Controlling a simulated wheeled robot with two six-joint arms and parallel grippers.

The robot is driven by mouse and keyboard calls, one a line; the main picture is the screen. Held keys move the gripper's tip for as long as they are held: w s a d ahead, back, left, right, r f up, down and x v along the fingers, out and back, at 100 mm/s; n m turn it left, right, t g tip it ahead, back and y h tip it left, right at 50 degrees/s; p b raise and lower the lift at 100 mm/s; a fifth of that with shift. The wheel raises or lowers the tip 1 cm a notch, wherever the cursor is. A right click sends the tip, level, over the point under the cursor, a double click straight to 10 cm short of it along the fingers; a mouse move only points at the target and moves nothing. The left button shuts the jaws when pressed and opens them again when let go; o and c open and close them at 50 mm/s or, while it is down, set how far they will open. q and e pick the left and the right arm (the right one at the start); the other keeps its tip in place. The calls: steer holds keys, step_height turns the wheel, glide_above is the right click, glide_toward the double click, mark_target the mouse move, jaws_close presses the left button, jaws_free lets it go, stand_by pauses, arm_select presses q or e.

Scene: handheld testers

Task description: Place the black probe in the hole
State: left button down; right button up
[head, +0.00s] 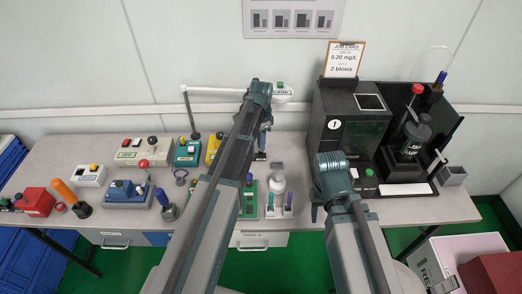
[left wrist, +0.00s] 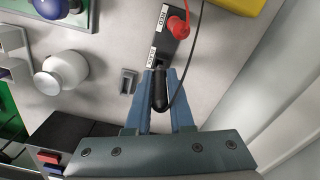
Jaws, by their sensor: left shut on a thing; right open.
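My left gripper (left wrist: 159,82) is shut on the black probe (left wrist: 159,94) in the left wrist view. A thin black cable curves up from the probe on the right. The probe's end is at the near end of a dark block (left wrist: 165,44) with white labels, one reading RED. I cannot tell whether its tip is above or in a hole there. A red plug (left wrist: 178,28) sits in the block's far part. In the head view my left gripper (head: 262,145) hangs over the table behind my arm, the probe hidden. My right gripper (head: 315,211) is open, mostly hidden by its wrist.
A large black machine (head: 345,125) stands at the right. Several testers crowd the table's left side (head: 50,163).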

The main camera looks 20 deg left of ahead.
arm_select(q)
steer(key=shift+f+b, duration=0.65)
steer(key=shift+f, duration=0.55)
arm_select(e)
steer(key=shift+f, duration=1.2)
arm_select(q)
steer(key=shift+f, duration=0.1)
steer(key=shift+f, duration=0.15)
steer(key=c, duration=0.8)
jaws_free()
arm_select(e)
steer(key=shift+f, duration=0.15)
arm_select(q)
steer(key=shift+r, duration=0.25)
